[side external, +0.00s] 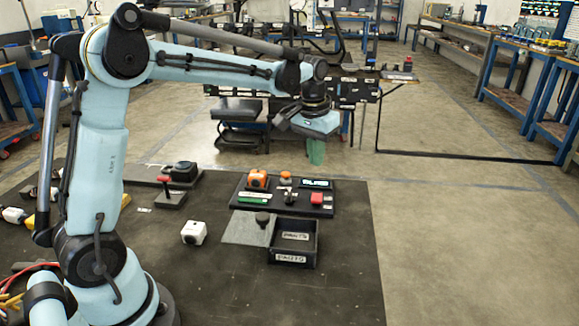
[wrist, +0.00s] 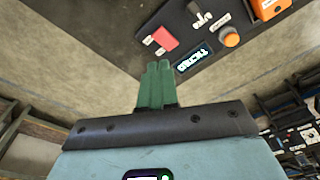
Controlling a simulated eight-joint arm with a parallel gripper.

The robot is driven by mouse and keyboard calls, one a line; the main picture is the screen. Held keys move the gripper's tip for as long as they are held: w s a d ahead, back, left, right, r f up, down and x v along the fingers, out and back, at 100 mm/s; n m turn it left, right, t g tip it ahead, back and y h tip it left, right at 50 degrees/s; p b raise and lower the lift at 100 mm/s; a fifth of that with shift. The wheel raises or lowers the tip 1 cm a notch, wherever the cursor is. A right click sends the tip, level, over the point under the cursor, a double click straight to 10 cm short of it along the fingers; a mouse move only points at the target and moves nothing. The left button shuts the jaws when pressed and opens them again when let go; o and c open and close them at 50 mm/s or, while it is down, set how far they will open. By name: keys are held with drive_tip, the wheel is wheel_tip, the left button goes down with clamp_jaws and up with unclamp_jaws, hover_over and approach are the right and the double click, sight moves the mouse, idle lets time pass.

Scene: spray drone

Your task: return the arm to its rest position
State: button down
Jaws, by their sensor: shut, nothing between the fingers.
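My light-blue arm rises at the left of the side view and reaches right, high over the table. My gripper (side external: 316,151) hangs at its end with green fingers pointing down, beyond the far edge of the dark table (side external: 340,270). In the wrist view my green fingers (wrist: 157,70) are together, with nothing between them. They are apart from everything around them.
A control panel (side external: 240,197) with an orange block, a red switch and a lit display stands on the table. A black parts box (side external: 318,250), its grey lid (side external: 243,229) and a white cube (side external: 194,232) are nearer. The floor right of the table is clear.

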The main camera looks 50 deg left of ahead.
drive_tip(key=s+d+m+t, duration=0.1)
drive_tip(key=s+d+t, duration=0.2)
drive_tip(key=s, duration=0.5)
drive_tip(key=s+d+m+t, duration=0.1)
drive_tip(key=s+d+t, duration=0.1)
drive_tip(key=s, duration=0.7)
drive_tip(key=shift+d+f+t, duration=0.15)
drive_tip(key=shift+d+t, duration=0.25)
drive_tip(key=shift+d, duration=0.45)
